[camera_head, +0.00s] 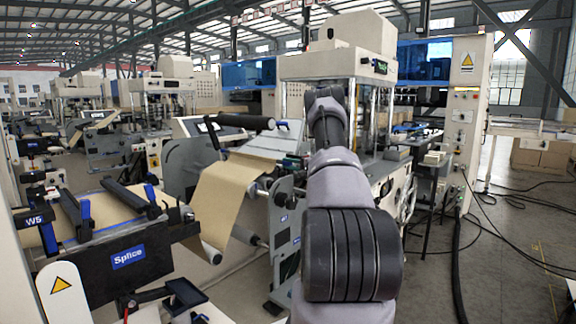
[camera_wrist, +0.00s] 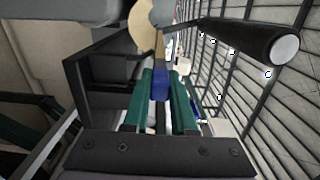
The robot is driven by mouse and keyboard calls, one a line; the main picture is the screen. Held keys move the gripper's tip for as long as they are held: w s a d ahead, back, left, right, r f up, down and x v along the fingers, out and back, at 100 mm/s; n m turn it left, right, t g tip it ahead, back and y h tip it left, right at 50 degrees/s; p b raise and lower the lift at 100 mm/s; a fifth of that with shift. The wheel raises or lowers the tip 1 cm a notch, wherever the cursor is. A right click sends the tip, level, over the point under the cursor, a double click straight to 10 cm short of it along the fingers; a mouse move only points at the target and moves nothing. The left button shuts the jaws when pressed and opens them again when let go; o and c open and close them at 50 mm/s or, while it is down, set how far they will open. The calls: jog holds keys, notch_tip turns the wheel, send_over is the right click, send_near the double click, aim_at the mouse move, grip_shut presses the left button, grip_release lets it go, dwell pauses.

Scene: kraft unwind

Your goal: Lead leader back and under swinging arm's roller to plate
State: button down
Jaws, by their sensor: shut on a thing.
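In the wrist view the green-padded fingers of my gripper (camera_wrist: 161,76) are closed on a blue piece (camera_wrist: 160,88), with a narrow tan strip (camera_wrist: 158,46) beyond it, which looks like the leader. In the head view my arm hides the gripper and what it holds. A black roller (camera_wrist: 250,40) with a pale end cap lies to the right of and beyond the fingers in the wrist view. A black roller on an arm also shows in the head view (camera_head: 240,121), above the brown kraft web (camera_head: 222,192). I cannot tell which surface is the plate.
A black splice unit (camera_head: 105,255) with a blue label and brown paper stands at the left. Grey side frames (camera_head: 283,225) with rollers stand near my arm. A cream machine (camera_head: 335,65) rises behind. Black cables (camera_head: 455,250) lie on the floor at the right.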

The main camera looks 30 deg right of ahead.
jog(key=shift+f, duration=1.8)
jog(key=c, duration=0.7)
grip_release()
jog(key=shift+o, duration=0.2)
